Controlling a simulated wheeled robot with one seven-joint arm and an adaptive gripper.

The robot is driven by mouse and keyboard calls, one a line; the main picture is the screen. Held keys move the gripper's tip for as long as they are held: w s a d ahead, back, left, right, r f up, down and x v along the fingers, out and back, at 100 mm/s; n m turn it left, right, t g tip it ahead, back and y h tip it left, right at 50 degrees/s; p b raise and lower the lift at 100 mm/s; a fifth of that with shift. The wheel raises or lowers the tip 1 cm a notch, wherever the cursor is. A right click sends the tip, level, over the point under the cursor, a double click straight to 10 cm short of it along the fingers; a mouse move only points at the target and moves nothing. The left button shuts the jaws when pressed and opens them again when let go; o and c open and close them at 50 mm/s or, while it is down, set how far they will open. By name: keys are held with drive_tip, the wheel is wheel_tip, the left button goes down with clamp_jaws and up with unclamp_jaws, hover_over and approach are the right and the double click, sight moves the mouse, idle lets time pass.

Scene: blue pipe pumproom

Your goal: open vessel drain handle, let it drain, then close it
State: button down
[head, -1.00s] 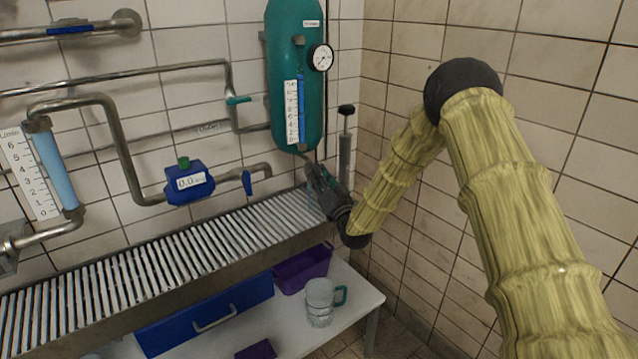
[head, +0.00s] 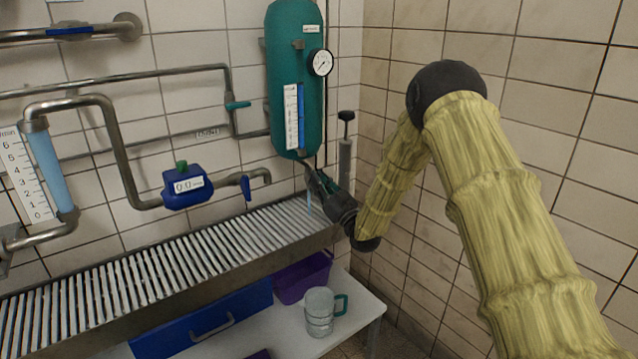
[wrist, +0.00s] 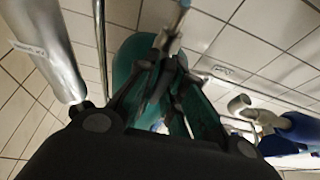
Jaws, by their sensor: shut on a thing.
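The teal vessel (head: 297,75) hangs on the wall, with a dial and a level gauge (head: 300,115) that shows a blue column. My gripper (head: 312,178) is just below and right of the vessel's bottom, shut on what appears to be the drain handle. The fingers mostly hide the handle, so its angle cannot be told. A thin blue streak (head: 308,202) shows beside the fingers, above the grate. In the wrist view my gripper's fingers (wrist: 168,60) come together in front of the teal vessel (wrist: 128,58).
The slatted grate (head: 170,262) runs along the wall below. A grey hand pump (head: 345,160) stands close right of my gripper, by the corner. A clear mug (head: 320,312) and a purple bin (head: 303,278) sit on the lower shelf. A blue flow meter (head: 187,186) is left.

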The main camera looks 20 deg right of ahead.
drive_tip(key=c, duration=1.5)
unclamp_jaws()
drive_tip(key=shift+c, duration=0.2)
drive_tip(key=v, duration=1.2)
